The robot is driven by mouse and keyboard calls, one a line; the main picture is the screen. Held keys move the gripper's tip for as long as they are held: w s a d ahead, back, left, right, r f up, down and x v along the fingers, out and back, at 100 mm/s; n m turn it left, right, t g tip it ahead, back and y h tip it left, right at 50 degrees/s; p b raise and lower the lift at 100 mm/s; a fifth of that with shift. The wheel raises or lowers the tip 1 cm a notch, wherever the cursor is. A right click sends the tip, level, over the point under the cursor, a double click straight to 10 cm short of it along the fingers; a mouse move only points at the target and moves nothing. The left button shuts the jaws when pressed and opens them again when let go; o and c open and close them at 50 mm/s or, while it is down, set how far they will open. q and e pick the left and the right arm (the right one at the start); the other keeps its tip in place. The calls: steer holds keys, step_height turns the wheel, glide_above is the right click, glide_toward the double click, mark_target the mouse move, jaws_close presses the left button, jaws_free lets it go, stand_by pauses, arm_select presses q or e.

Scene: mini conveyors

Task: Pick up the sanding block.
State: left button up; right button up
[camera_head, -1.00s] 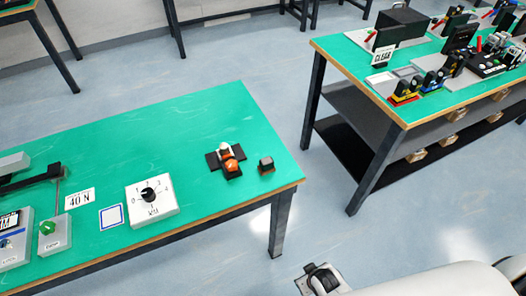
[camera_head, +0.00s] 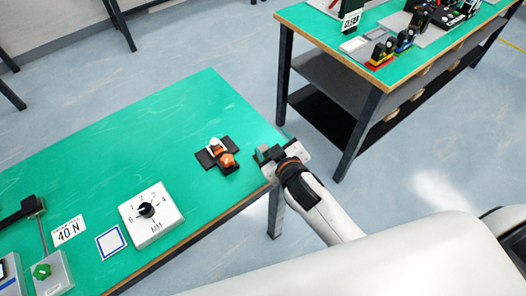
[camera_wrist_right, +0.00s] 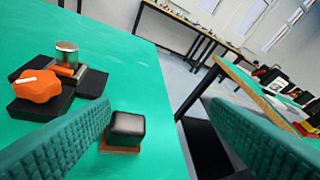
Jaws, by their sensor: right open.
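The sanding block, a small block with a dark top and a brown base, stands on the green table near its edge; I take it to be this block (camera_wrist_right: 127,125) in the right wrist view. My right gripper (camera_wrist_right: 158,105) is open, its two ridged green fingers on either side of the block in the picture. The block shows closer to the left finger; whether they touch, I cannot tell. In the head view my right gripper (camera_head: 268,155) is at the table's right corner and largely hides the block. My left gripper is not in view.
A dark fixture with an orange knob (camera_wrist_right: 38,86) and a metal cylinder stands left of the block. A white dial box (camera_head: 151,214), a 40 N sign (camera_head: 69,231) and a green-knob box (camera_head: 52,274) lie further left. Another table (camera_head: 300,24) stands behind a floor gap.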

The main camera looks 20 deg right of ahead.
steer(key=w+a+r+n+t+y, duration=0.2)
steer(key=a+r+n+y, duration=0.4)
steer(key=a+r+n, duration=0.15)
steer(key=w+a+r+n+t+y, duration=0.25)
steer(key=a+r+n+y, duration=0.35)
steer(key=r, duration=0.3)
steer(key=s+a+r+n+g+y, duration=0.2)
steer(key=s+a+n+g+y, duration=0.2)
steer(key=a+n+g+y, duration=0.5)
steer(key=n+g+h, duration=0.9)
steer(key=n+h, duration=0.3)
steer(key=h, duration=0.9)
glide_toward(263, 148)
steer(key=shift+w+a, duration=0.2)
steer(key=shift+a, duration=0.4)
step_height(263, 148, down, 6)
steer(key=shift+r+p, duration=0.1)
steer(key=shift+p, duration=0.5)
steer(key=f, duration=0.1)
steer(key=f+p, duration=0.1)
steer(key=f, duration=0.1)
steer(key=d+f, duration=0.1)
steer(key=f, duration=0.1)
steer(key=shift+s, duration=0.2)
steer(key=shift+f, duration=0.25)
steer(key=c, duration=1.1)
